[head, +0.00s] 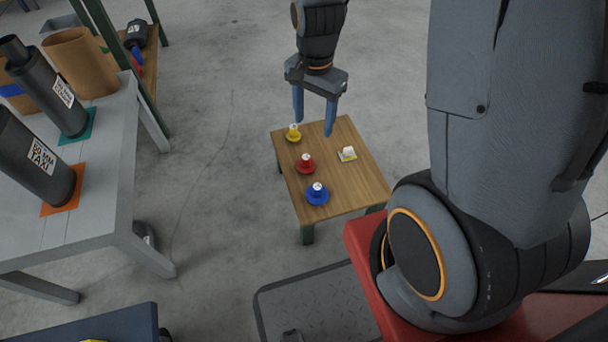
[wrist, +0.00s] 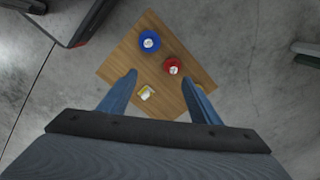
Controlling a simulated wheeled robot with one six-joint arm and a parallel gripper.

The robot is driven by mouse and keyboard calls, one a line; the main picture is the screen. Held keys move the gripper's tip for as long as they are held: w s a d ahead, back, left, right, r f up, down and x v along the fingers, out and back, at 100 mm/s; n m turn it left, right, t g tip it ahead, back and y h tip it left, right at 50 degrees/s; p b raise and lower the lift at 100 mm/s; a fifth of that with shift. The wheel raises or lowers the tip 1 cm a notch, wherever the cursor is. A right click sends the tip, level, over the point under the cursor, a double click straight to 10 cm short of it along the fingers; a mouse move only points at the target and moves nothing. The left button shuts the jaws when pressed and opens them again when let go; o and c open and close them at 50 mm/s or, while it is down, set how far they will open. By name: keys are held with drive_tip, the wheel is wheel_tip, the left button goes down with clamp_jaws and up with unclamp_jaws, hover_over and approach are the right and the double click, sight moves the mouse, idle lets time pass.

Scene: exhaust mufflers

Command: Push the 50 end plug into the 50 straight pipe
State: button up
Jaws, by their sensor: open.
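Three round end plugs with small white tops stand on a low wooden table (head: 352,190): yellow (head: 293,134), red (head: 305,165) and blue (head: 317,195). I cannot read which is the 50. In the wrist view the blue plug (wrist: 149,41) and red plug (wrist: 173,66) show; the yellow one is mostly hidden by a finger. A dark pipe labelled "50 MM TAXI" (head: 30,160) stands on an orange mat (head: 62,192) on the grey table at left. My gripper (head: 314,124) is open and empty above the wooden table's far part.
A second dark pipe (head: 48,90) stands on a teal mat (head: 77,128), beside a brown cylinder (head: 84,62). A small white and yellow item (head: 347,154) lies on the wooden table. Bare floor (head: 220,130) separates the grey table (head: 98,205) from it.

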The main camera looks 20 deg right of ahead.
sight(306, 157)
drive_tip(key=w+f+m+b, duration=0.1)
drive_tip(key=w+f+b, duration=0.1)
drive_tip(key=f, duration=0.4)
drive_tip(key=w+f+m+b, duration=0.2)
drive_tip(key=f+b, duration=0.3)
drive_tip(key=f, duration=0.1)
drive_tip(key=w+f+m+b, duration=0.1)
drive_tip(key=w+f+b, duration=0.2)
drive_tip(key=f, duration=0.3)
drive_tip(key=shift+m, duration=0.4)
drive_tip(key=shift+f+b, duration=0.8)
drive_tip(key=shift+f, duration=0.5)
drive_tip(key=shift+f, duration=0.1)
drive_tip(key=f+b, duration=0.4)
drive_tip(key=f, duration=0.1)
drive_tip(key=shift+d, duration=0.2)
drive_tip(key=c, duration=0.8)
